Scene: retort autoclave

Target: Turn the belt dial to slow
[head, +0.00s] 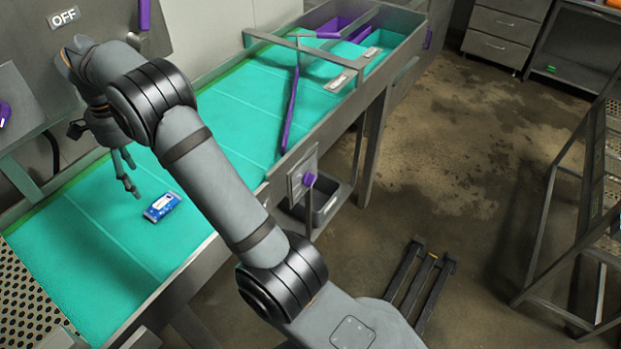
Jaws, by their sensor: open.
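I cannot tell for sure which control is the belt dial. A purple knob (309,180) sits on a small grey plate (302,172) on the near side of the conveyor. Another purple knob (4,113), cut off by the left edge, sits on a grey panel (28,100). No slow marking is readable. My gripper (130,178) is open and empty, pointing down over the green belt (90,235). It is well left of the side-plate knob and right of the panel knob, touching neither.
A blue-and-white pack (161,207) lies on the belt just right of my gripper. A purple diverter bar (291,110) crosses the belt farther back. A purple lever (145,14) and an OFF label (64,16) are at upper left.

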